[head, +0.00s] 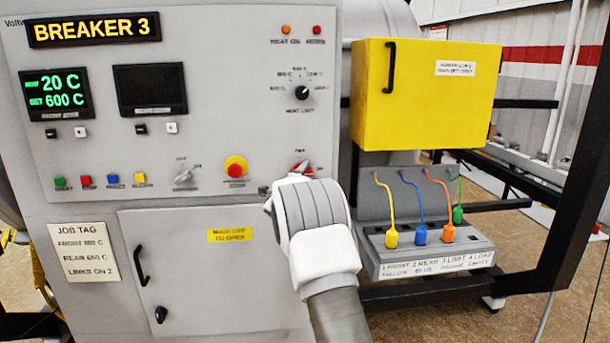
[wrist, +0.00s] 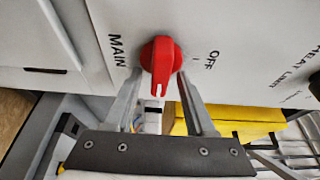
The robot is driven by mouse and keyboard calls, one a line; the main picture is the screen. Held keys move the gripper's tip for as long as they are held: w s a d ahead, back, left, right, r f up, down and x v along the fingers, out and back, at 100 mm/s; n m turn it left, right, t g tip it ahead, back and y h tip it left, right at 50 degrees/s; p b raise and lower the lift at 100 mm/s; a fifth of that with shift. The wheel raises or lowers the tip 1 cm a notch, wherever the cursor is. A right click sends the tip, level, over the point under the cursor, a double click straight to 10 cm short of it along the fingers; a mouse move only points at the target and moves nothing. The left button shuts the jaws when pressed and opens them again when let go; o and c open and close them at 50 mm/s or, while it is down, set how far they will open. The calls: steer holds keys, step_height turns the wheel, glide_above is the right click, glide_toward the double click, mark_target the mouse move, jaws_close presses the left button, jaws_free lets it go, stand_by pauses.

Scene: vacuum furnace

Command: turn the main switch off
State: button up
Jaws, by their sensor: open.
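The main switch is a red rotary knob on the grey panel. In the head view the knob (head: 301,168) shows just above my gripper, partly hidden by it. In the wrist view the knob (wrist: 160,58) is upper centre, its pale-slotted end pointing down toward my gripper. The word MAIN is printed left of it and OFF to its right, with a small mark beside OFF. My gripper (wrist: 159,84) is open, with one finger on each side of the knob's lower end. Whether either finger touches it, I cannot tell. In the head view the fingertips are mostly hidden.
A red and yellow stop button (head: 235,169) and a grey selector (head: 184,175) sit left of the switch. The heat limit dial (head: 302,93) is above it. A yellow box (head: 425,95) and a rack with coloured plugs (head: 430,255) stand at the right.

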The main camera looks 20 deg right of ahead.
jaws_close()
